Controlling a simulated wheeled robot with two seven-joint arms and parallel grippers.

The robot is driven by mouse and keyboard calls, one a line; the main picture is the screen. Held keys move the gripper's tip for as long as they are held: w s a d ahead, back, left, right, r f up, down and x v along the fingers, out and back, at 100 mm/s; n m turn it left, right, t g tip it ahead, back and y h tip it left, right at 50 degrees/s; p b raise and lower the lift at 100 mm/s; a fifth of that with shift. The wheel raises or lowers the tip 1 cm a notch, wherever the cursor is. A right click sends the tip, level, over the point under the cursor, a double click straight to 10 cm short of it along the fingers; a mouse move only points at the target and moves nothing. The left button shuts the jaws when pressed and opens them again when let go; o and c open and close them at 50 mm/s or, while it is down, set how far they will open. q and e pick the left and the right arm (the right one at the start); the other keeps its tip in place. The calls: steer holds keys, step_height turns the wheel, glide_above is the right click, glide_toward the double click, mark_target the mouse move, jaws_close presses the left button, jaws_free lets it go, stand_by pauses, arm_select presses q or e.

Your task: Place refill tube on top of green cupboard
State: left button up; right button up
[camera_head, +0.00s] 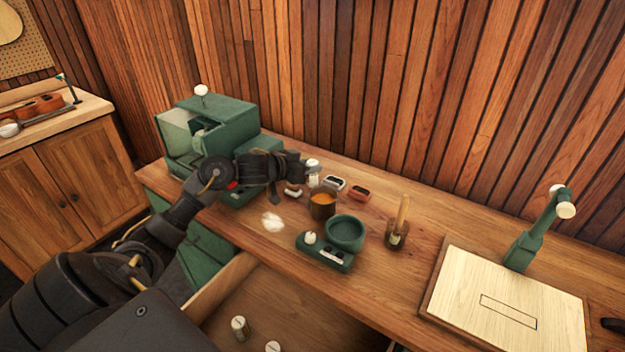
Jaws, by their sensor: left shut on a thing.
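My left gripper (308,172) reaches in from the left over the workbench and is shut on a small white-capped tube (313,164), partly hidden by the fingers. It is close behind an amber-filled cup. Two similar white-topped tubes, one (240,328) and another (273,347), stand in the open drawer below. A green cabinet front (205,258) shows under the bench's left end, partly behind my arm. A green boxy machine (232,122) with a white knob stands on the bench above it. My right gripper is not in view.
The drawer (310,320) is open.

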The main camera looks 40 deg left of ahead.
mark_target(310, 177)
arm_select(q)
steer(key=shift+w+a+f, duration=0.2)
steer(key=shift+w+f, duration=0.3)
steer(key=shift+f, duration=0.1)
steer(key=shift+w+a+f, duration=0.2)
steer(key=shift+w+f, duration=0.25)
steer(key=shift+f, duration=0.1)
steer(key=shift+f+p, duration=0.3)
steer(key=shift+f, duration=1.35)
steer(key=shift+f, duration=0.2)
steer(key=o, duration=1)
steer(key=shift+c, duration=0.2)
steer(key=shift+r, duration=0.15)
steer(key=shift+r, duration=0.1)
steer(key=v, duration=1.2)
steer(key=shift+b, duration=0.3)
